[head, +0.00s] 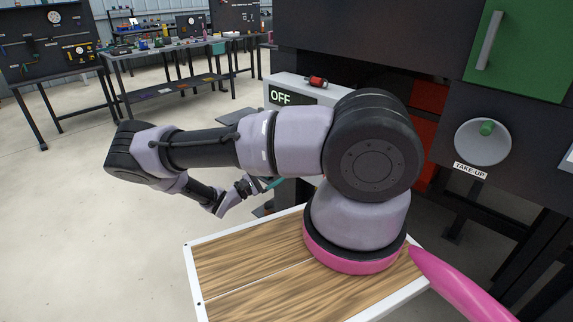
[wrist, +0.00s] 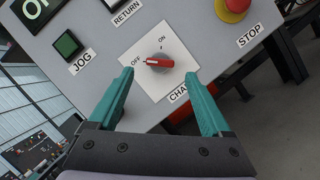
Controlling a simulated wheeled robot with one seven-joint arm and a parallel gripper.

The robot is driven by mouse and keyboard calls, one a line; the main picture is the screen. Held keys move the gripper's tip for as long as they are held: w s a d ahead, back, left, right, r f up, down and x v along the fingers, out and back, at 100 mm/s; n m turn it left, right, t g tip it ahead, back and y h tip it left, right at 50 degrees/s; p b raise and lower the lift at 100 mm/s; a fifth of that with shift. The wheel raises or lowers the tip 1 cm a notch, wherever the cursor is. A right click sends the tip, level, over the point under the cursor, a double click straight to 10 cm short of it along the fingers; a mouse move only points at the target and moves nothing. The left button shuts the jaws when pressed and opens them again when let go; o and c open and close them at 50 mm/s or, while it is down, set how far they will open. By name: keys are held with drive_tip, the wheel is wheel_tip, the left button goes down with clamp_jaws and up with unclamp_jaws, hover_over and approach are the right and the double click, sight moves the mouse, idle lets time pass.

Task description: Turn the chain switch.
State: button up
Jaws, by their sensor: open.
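The chain switch (wrist: 160,64) is a red rotary knob on a white square plate, marked OFF and ON, in the wrist view. A white mark on the knob lies on its left side, toward OFF. Its CHAIN label is partly hidden by a finger. My gripper (wrist: 160,75) is open, with one teal fingertip on each side of the knob and apart from it. In the head view, only a bit of my gripper's teal finger (head: 274,184) shows below my arm, and the knob is hidden.
The grey panel (wrist: 105,50) also bears a green JOG button (wrist: 67,44), a RETURN button and a red STOP button (wrist: 233,9). In the head view, an OFF display (head: 283,97) shows beside my arm. Workbenches (head: 165,55) stand far behind, with open floor before them.

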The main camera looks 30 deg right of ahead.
drive_tip(key=v, duration=0.6)
drive_tip(key=shift+a, duration=0.2)
drive_tip(key=s+a+r+m+g+y, duration=0.1)
drive_tip(key=s+r+m+g+y, duration=0.3)
drive_tip(key=r+y, duration=0.8)
drive_tip(key=s+a+r+m+g+y, duration=0.15)
drive_tip(key=r+m+y, duration=0.45)
drive_tip(key=r, duration=1.1)
drive_tip(key=s+r+m+t+y, duration=0.2)
drive_tip(key=s+r+t, duration=0.3)
drive_tip(key=r, duration=0.5)
drive_tip(key=s+r+m+t+y, duration=0.1)
drive_tip(key=s+r+t+y, duration=0.2)
drive_tip(key=s+r+t, duration=0.3)
drive_tip(key=s+r, duration=0.3)
drive_tip(key=r, duration=0.1)
drive_tip(key=shift+r+m, duration=0.4)
drive_tip(key=shift+a, duration=0.1)
